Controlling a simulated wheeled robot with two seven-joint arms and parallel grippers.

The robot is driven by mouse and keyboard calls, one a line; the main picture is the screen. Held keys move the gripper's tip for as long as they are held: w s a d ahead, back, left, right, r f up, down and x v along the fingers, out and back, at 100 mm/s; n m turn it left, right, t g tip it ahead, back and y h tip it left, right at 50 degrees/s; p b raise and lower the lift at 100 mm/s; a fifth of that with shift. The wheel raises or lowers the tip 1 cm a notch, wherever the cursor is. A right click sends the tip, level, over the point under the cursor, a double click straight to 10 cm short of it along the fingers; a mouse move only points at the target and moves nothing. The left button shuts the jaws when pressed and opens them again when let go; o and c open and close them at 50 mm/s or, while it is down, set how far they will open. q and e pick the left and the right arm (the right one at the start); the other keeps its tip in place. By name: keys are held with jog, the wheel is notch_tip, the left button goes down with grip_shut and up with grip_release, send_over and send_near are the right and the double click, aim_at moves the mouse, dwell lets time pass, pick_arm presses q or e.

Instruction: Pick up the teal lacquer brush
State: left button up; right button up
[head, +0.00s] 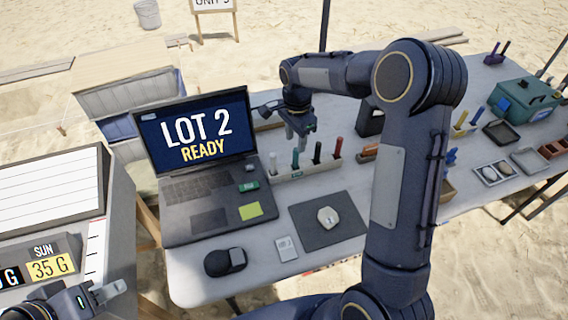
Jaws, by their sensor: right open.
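A pale rack (325,168) stands on the table right of the laptop and holds several upright slim handles.
The laptop (210,207) stands left of the rack. A dark mat (347,229) with a pale object (327,217), a small card (286,248) and a black mouse-like item (225,262) lie in front. My right arm hides part of the table; trays and a teal case (522,101) are beyond it.

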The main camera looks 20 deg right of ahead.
aim_at(296, 149)
jog(key=f, duration=0.4)
jog(key=f+p, duration=0.1)
jog(key=f, duration=0.2)
jog(key=shift+w+d+f, duration=0.15)
jog(key=shift+d+f, duration=0.05)
jog(key=shift+f, duration=0.15)
grip_shut()
jog(key=shift+r, duration=0.1)
